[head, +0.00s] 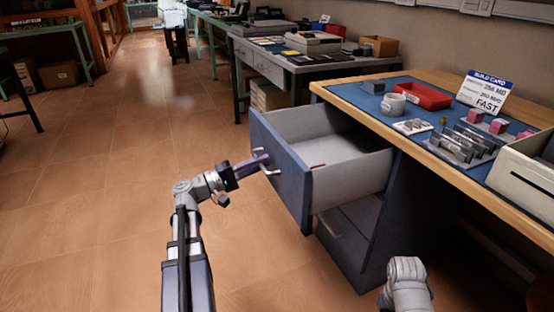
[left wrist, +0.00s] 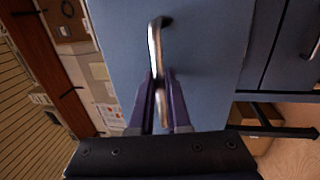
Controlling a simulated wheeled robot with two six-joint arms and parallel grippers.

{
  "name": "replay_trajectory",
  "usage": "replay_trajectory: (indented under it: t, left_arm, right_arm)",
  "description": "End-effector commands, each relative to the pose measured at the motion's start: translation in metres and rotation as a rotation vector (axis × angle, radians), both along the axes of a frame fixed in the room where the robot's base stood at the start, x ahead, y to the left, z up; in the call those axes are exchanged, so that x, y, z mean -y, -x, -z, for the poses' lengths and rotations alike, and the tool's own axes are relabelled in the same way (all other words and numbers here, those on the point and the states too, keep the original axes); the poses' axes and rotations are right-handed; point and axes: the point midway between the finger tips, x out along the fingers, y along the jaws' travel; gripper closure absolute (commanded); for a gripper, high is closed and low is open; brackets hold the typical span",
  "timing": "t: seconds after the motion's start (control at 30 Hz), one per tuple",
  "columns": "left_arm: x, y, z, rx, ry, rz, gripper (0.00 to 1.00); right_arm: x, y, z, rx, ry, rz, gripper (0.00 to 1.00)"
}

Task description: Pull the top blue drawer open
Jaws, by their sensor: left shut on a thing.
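The top blue drawer (head: 281,173) stands pulled well out of the blue cabinet under the wooden-edged workbench, in the head view. My left gripper (head: 262,161) is shut on the drawer's metal handle. In the left wrist view, the purple fingers of the left gripper (left wrist: 160,92) sit on both sides of the silver handle (left wrist: 155,45), against the blue drawer front (left wrist: 205,60). My right gripper is not in view; only part of my right arm shows at the bottom.
A lower drawer (head: 343,238) is below the top one. Another bench (head: 330,68) stands behind. The tiled floor at left is clear.

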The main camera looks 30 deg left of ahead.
Motion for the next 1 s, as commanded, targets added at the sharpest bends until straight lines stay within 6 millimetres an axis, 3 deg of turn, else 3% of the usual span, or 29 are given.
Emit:
replay_trajectory:
  t: [0.23, 0.67, 0.7, 0.8, 1.0]
  left_arm:
    - [-0.011, 0.015, 0.001, -0.001, -0.002, 0.002, 1.0]
    - [-0.013, 0.017, 0.001, -0.001, -0.002, 0.002, 1.0]
    - [-0.013, 0.017, 0.001, -0.001, -0.002, 0.002, 0.83]
    - [-0.013, 0.017, 0.001, -0.001, -0.002, 0.002, 0.73]
    - [-0.013, 0.017, 0.0, -0.001, -0.001, 0.001, 0.73]
  right_arm:
    - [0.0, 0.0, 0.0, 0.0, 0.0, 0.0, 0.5]
    - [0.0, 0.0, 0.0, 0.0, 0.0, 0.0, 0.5]
    - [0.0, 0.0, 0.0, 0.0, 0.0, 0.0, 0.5]
    - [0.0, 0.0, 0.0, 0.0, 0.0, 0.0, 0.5]
    - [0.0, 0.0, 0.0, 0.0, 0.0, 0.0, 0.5]
